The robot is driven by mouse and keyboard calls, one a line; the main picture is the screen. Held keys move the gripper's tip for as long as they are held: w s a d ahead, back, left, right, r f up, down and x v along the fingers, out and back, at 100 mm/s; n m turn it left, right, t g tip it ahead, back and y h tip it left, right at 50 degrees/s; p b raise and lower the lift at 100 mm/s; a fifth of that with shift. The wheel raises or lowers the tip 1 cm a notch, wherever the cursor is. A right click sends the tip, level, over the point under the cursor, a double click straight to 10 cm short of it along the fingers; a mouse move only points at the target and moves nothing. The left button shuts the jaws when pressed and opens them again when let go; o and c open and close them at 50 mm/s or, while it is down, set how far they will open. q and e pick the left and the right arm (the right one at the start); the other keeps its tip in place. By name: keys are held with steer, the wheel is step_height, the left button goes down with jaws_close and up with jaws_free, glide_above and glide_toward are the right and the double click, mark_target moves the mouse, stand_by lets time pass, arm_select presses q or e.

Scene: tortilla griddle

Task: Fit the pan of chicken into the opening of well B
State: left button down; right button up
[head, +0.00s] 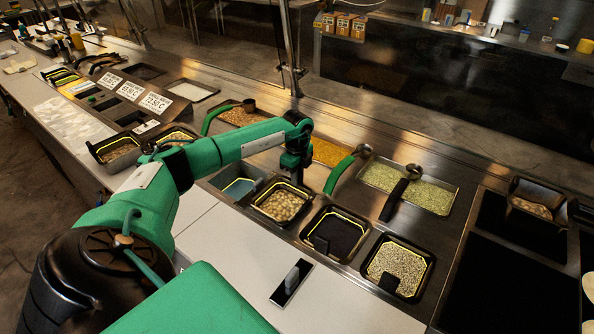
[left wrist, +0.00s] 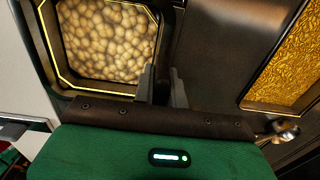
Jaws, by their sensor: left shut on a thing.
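The pan of chicken (head: 282,204), a dark square pan with a yellow inner line and pale beige chunks, is in the front row of the counter. It also fills the upper left of the left wrist view (left wrist: 108,42). My left gripper (head: 291,172) points down at the pan's far edge, and its fingers (left wrist: 163,86) are shut on that side of the pan. The exact grip point is partly hidden. The pan looks about level; I cannot tell whether it is fully seated. No label for well B is readable.
A bluish, empty-looking compartment (head: 238,184) lies left of the pan. A black pan (head: 334,234) and a pan of speckled grain (head: 397,268) lie to its right. Behind are yellow food (head: 330,151) and a green-handled utensil (head: 341,172). The white counter front (head: 235,245) is mostly clear.

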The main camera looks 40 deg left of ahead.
arm_select(q)
steer(key=shift+f+b, duration=0.45)
steer(key=shift+f, duration=0.4)
steer(key=c, duration=1.3)
jaws_free()
steer(key=shift+r, duration=0.1)
steer(key=shift+c, duration=0.2)
step_height(320, 180, up, 12)
steer(key=b, duration=0.3)
steer(key=shift+r, duration=0.9)
